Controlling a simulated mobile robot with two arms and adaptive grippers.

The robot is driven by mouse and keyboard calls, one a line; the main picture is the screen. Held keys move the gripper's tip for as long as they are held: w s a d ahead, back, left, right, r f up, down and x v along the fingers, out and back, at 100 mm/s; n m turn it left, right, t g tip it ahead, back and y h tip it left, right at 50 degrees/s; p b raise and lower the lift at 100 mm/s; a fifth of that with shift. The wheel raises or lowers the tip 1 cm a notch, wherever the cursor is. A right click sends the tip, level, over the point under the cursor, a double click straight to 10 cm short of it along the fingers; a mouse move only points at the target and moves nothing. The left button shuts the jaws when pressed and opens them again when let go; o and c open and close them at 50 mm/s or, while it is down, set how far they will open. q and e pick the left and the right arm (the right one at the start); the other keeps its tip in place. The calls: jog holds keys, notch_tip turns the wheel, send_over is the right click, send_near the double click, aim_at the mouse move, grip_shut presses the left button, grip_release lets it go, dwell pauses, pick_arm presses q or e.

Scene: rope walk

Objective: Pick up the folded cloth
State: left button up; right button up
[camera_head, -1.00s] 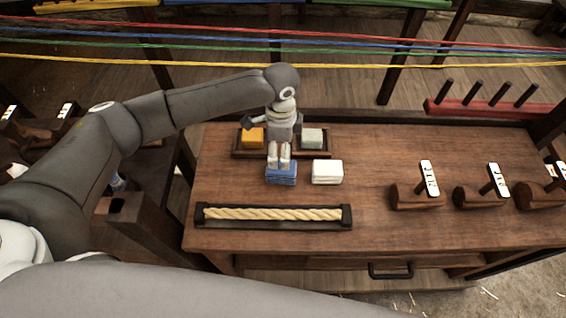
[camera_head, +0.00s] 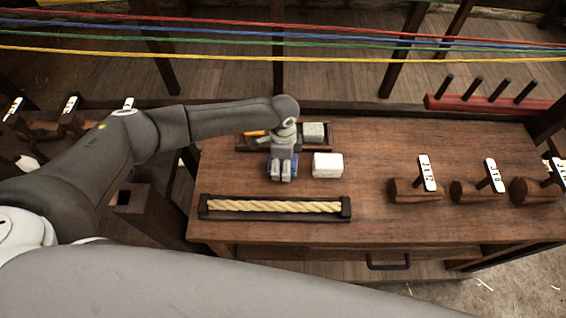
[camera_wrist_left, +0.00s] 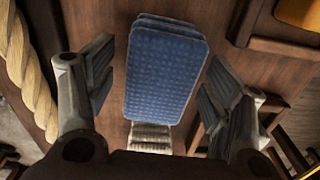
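A blue folded cloth (camera_wrist_left: 163,75) lies on the wooden bench, with my left gripper (camera_head: 282,179) right over it. In the head view the gripper hides most of the blue cloth (camera_head: 295,166). In the left wrist view the left gripper's fingers (camera_wrist_left: 160,85) stand open, one on each side of the cloth, with gaps between them and its edges. A white folded cloth (camera_head: 327,165) lies just right of the gripper; part of it shows in the left wrist view (camera_wrist_left: 150,137). My right gripper is not in view.
A rope in a dark tray (camera_head: 347,208) lies in front of the cloths. Behind them is a small wooden tray (camera_head: 327,144) with a grey block (camera_head: 313,131) and a yellow one. Tagged wooden pieces (camera_head: 414,190) stand to the right. Coloured strands stretch across the back.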

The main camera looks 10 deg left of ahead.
pick_arm(q)
jog(key=c, duration=1)
jog(key=shift+r, duration=0.1)
jog(key=shift+c, duration=0.2)
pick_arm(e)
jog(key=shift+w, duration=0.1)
pick_arm(q)
jog(key=shift+r+b, duration=0.4)
jog(key=shift+r, duration=0.3)
jog(key=s+d+r+b, duration=0.3)
jog(key=s+d+r, duration=0.6)
jog(key=s+r, duration=0.1)
jog(key=shift+s+d+r, duration=0.15)
jog(key=shift+s+r, duration=0.1)
jog(key=shift+r, duration=0.5)
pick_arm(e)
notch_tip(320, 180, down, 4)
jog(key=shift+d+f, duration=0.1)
pick_arm(q)
jog(key=o, duration=0.5)
jog(key=c, duration=0.4)
